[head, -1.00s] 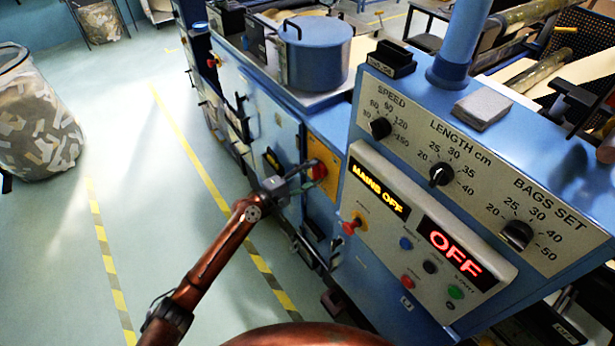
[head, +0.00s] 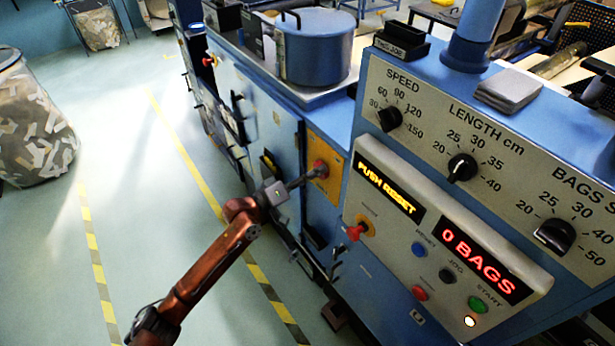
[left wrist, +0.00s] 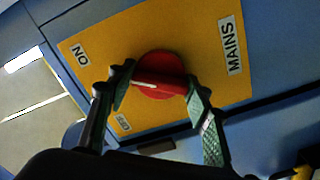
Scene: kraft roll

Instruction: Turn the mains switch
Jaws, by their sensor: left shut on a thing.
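The red mains switch (left wrist: 160,72) sits on a yellow plate (left wrist: 230,88) marked MAINS in the left wrist view. My left gripper (left wrist: 160,84) has one finger on each side of its handle and is shut on it. The white line on the handle points left in that view, toward the side with the ON and OFF labels. In the head view the switch (head: 320,168) is partly covered by my left gripper (head: 303,178). The panel displays read PUSH RESET (head: 389,189) and 0 BAGS (head: 480,265). My right gripper is not in view.
The control panel (head: 450,230) carries a red knob (head: 355,231), a blue reset button (head: 419,249), a green start button (head: 478,303) and a lit white lamp (head: 470,321). A bin of paper scraps (head: 35,125) stands at the left. The floor between is clear.

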